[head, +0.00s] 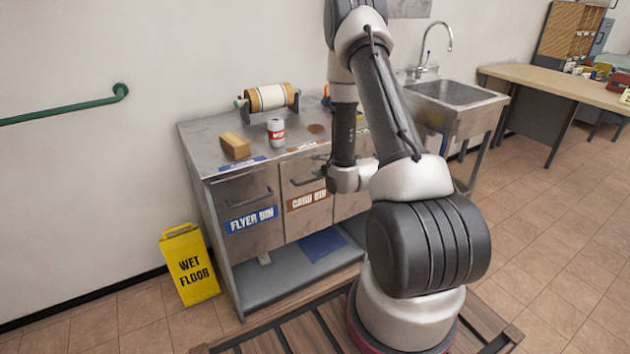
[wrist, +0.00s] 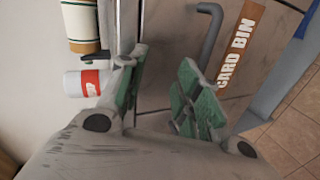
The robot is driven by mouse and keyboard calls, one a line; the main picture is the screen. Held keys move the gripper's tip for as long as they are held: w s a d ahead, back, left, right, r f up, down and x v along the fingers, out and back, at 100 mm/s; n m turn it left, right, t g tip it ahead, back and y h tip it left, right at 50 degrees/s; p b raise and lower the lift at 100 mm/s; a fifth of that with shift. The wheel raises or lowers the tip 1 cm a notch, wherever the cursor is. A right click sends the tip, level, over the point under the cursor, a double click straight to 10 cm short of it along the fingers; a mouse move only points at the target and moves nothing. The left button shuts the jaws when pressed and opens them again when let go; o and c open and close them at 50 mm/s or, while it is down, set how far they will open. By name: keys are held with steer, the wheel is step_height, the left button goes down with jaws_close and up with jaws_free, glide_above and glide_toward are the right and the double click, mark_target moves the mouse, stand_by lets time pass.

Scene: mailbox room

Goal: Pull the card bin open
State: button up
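The card bin (head: 300,213) is the grey metal drawer with a brown label, in the middle of the cabinet front in the head view. Its front looks flush with the drawer beside it. Its bar handle (wrist: 208,38) shows in the wrist view, with the brown label (wrist: 236,48) to its right. My gripper (wrist: 157,78) is open, its green-padded fingers apart with nothing between them. The handle lies ahead of the fingertips and toward the right finger, apparently outside the gap. In the head view my arm hides most of the gripper, close to the card bin's front.
The flyer bin (head: 247,222) is the drawer to the left. On the counter stand a brown block (head: 235,146), a red-and-white can (head: 276,133) and a roll (head: 270,97). A yellow wet-floor sign (head: 189,266) stands left of the cabinet. A sink (head: 452,93) is right.

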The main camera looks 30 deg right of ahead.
mark_target(316, 180)
steer(key=s+f+n+t, duration=0.2)
steer(key=s+f, duration=0.1)
steer(key=f, duration=0.4)
steer(key=w, duration=0.3)
steer(key=w+f, duration=0.1)
steer(key=w, duration=0.3)
steer(key=shift+w+f, duration=0.1)
steer(key=shift+f, duration=0.1)
jaws_close()
